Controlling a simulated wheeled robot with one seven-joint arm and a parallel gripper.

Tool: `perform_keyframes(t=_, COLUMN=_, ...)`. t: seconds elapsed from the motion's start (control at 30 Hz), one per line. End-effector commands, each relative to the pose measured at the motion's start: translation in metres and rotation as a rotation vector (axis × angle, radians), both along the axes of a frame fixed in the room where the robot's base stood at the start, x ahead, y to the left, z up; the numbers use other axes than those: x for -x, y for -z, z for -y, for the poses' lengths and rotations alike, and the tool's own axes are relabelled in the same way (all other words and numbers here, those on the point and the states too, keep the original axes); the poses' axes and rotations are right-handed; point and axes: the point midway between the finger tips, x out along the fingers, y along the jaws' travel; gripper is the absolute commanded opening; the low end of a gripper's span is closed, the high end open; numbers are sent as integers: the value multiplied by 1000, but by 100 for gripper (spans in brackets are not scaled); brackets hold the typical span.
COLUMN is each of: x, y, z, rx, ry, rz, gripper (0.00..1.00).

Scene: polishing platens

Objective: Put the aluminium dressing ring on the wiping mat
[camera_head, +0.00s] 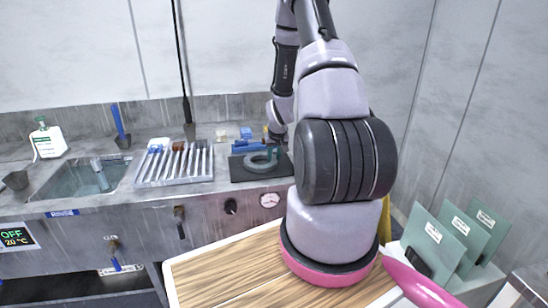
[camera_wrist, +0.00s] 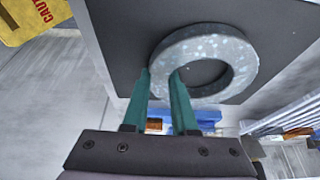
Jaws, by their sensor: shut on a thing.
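The aluminium dressing ring (camera_wrist: 236,55) is a grey speckled ring, seen large in the wrist view. It also shows in the head view (camera_head: 259,163), over the dark wiping mat (camera_head: 238,176). My gripper (camera_wrist: 163,76) has teal fingers shut on the near left part of the ring's wall, one finger inside the hole and one outside. The mat (camera_wrist: 122,28) fills the background behind the ring in the wrist view. I cannot tell whether the ring touches the mat. In the head view my gripper (camera_head: 272,151) is small and partly hidden by my wrist.
A metal rack (camera_head: 175,163) with several slots stands left of the mat. Blue items (camera_head: 246,143) lie behind the mat. A sink (camera_head: 85,178) and a white bottle (camera_head: 48,139) are further left. A wooden-topped table (camera_head: 225,270) is in front of the counter.

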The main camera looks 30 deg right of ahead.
Motion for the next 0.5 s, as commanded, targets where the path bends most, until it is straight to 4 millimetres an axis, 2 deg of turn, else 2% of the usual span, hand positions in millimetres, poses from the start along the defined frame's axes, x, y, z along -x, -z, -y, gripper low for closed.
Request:
perform_keyframes(t=0.2, x=0, y=2, z=0, rx=0, ry=0, rz=1, gripper=0)
perform_keyframes(t=0.23, x=0, y=2, z=0, rx=0, ry=-1, rz=0, gripper=38)
perform_keyframes(t=0.27, x=0, y=2, z=0, rx=0, ry=-1, rz=0, gripper=49)
perform_keyframes(t=0.3, x=0, y=2, z=0, rx=0, ry=-1, rz=0, gripper=56)
perform_keyframes(t=0.5, x=0, y=2, z=0, rx=0, ry=-1, rz=0, gripper=56)
